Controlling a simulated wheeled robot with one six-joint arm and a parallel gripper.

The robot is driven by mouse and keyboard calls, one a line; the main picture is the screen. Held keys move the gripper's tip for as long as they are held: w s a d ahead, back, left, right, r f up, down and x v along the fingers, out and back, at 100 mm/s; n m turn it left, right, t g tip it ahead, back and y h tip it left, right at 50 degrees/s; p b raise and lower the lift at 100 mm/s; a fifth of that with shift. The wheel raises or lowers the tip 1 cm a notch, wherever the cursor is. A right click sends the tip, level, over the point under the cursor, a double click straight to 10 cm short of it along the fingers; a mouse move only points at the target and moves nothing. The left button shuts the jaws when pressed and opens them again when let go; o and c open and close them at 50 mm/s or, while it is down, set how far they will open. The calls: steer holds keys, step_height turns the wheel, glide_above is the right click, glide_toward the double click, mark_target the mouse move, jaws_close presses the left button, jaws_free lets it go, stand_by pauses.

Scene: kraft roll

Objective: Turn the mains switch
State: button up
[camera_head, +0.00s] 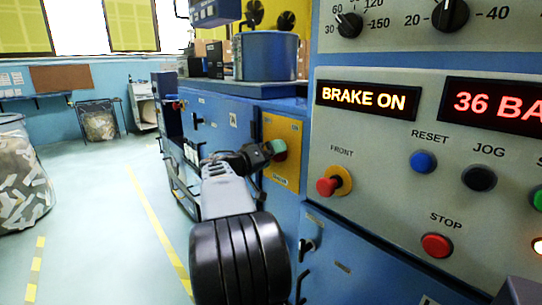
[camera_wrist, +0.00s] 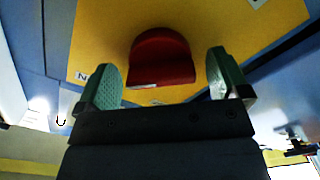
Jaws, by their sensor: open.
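The mains switch is a red knob (camera_wrist: 162,58) on a yellow plate (camera_wrist: 215,22), seen close up in the wrist view. In the head view the yellow plate (camera_head: 288,178) is on the side of the blue cabinet, and a bit of the red knob (camera_head: 281,156) shows behind a green fingertip. My gripper (camera_wrist: 165,82) is open, with one green-padded finger on each side of the knob and a gap to it on both sides. In the head view my gripper (camera_head: 270,150) is in front of the plate. Whether the knob lies fully between the fingers I cannot tell.
A grey control panel (camera_head: 390,150) with a red front knob (camera_head: 327,187), buttons and lit displays stands close on the right. Blue cabinets (camera_head: 222,120) carry a blue drum (camera_head: 268,57). Open floor (camera_head: 105,215) with yellow lines and a bin of scraps (camera_head: 20,175) lies left.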

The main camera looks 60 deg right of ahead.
steer(key=c, duration=0.9)
steer(key=shift+c, duration=0.2)
steer(key=n, duration=0.4)
steer(key=shift+r, duration=0.1)
steer(key=n+p, duration=0.1)
steer(key=n, duration=0.3)
steer(key=shift+r+n, duration=0.1)
steer(key=shift+n, duration=0.3)
steer(key=n+p, duration=0.3)
steer(key=n, duration=0.2)
steer(key=shift+r, duration=0.1)
steer(key=shift+n+p, duration=1.45)
steer(key=shift+n, duration=0.55)
steer(key=shift+f, duration=0.2)
